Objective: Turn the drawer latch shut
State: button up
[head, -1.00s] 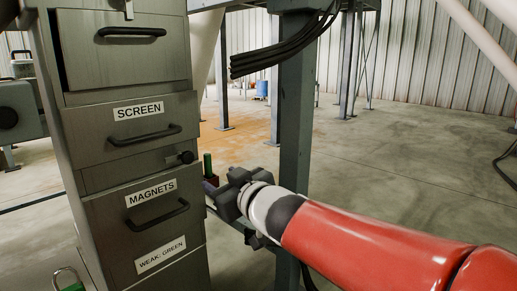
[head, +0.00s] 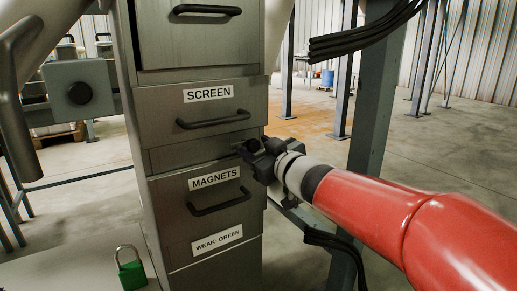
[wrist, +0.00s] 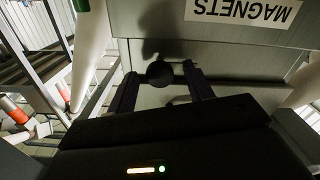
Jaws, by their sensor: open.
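The grey cabinet has a SCREEN drawer (head: 205,105) above a MAGNETS drawer (head: 205,210), both looking closed. In the wrist view the dark round latch knob (wrist: 160,73) is on the strip between the drawers. My gripper (head: 246,148) is at the right end of that strip and hides the latch in the head view. In the wrist view the two fingers are open, one on each side of the knob. I cannot tell whether they touch it. The MAGNETS label (wrist: 243,10) appears upside down there. The latch's turn angle is unclear.
The top drawer (head: 200,35) looks slightly out. A green padlock (head: 132,275) lies on a pale surface at the lower left. A steel post (head: 372,110) stands right of the cabinet behind my arm. Black cables (head: 365,35) hang at the upper right. Open floor lies further right.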

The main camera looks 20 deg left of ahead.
jog(key=c, duration=1)
